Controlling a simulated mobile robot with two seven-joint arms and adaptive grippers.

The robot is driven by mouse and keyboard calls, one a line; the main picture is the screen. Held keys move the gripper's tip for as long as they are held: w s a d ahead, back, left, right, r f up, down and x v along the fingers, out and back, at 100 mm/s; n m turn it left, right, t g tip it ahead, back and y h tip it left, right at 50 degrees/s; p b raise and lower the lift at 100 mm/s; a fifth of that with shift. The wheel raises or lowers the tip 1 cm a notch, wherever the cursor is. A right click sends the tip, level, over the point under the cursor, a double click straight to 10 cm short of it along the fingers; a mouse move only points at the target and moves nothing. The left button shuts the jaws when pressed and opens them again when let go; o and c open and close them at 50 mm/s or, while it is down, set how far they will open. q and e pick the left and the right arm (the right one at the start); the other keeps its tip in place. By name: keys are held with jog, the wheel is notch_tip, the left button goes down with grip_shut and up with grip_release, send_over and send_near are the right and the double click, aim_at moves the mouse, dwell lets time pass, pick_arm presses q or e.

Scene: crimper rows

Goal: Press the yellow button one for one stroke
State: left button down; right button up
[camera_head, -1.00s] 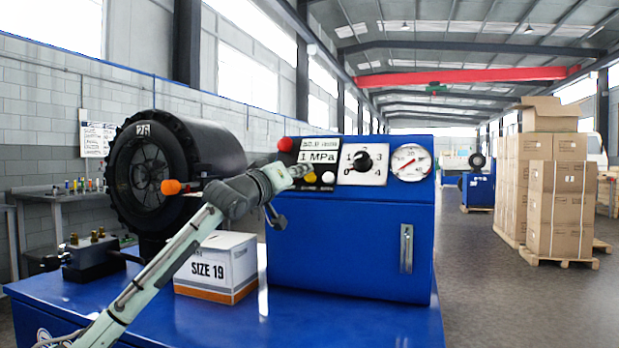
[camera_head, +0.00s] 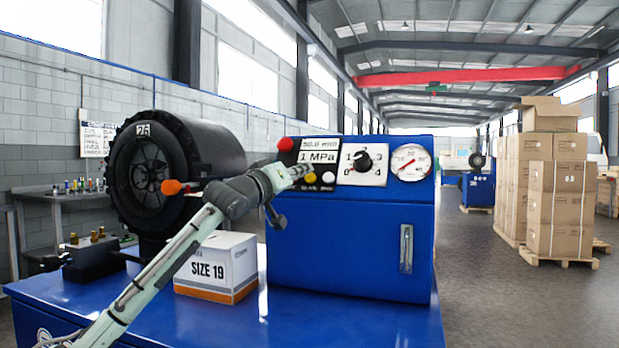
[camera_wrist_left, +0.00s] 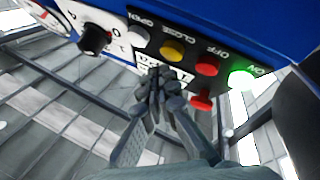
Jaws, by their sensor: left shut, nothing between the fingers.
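The yellow button (camera_head: 311,178) is on the black panel of the blue control box (camera_head: 347,250), partly hidden by my left gripper (camera_head: 308,170) in the head view. In the left wrist view, the yellow button (camera_wrist_left: 172,51) carries the label CLOSE, between a white button (camera_wrist_left: 137,36) marked OPEN and a red button (camera_wrist_left: 207,65) marked OFF. My left gripper (camera_wrist_left: 158,76) is shut and empty. Its fingertips are close to the panel, between the yellow button and the display; I see no clear contact. My right gripper is not in view.
A green ON button (camera_wrist_left: 240,78) glows at the panel's end. A SIZE 19 box (camera_head: 215,268) stands below my arm.

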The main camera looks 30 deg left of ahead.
pick_arm(q)
jog(key=shift+w, duration=0.15)
jog(key=shift+w+a+f, duration=0.1)
jog(key=shift+w+f, duration=0.05)
jog(key=shift+f, duration=0.1)
jog(key=shift+w+a+f+p, duration=0.1)
jog(key=shift+w+f+p, duration=0.15)
jog(key=shift+w+p, duration=0.15)
dwell(0.9)
jog(key=shift+s+d+r, duration=0.2)
jog(key=shift+s+r, duration=0.25)
jog(key=shift+s, duration=0.25)
jog(key=shift+s+d+r, duration=0.25)
jog(key=shift+s+r, duration=0.45)
jog(key=shift+s, duration=0.35)
jog(key=shift+s+d+r, duration=0.2)
jog(key=shift+s+r, duration=0.5)
jog(key=shift+s, duration=0.3)
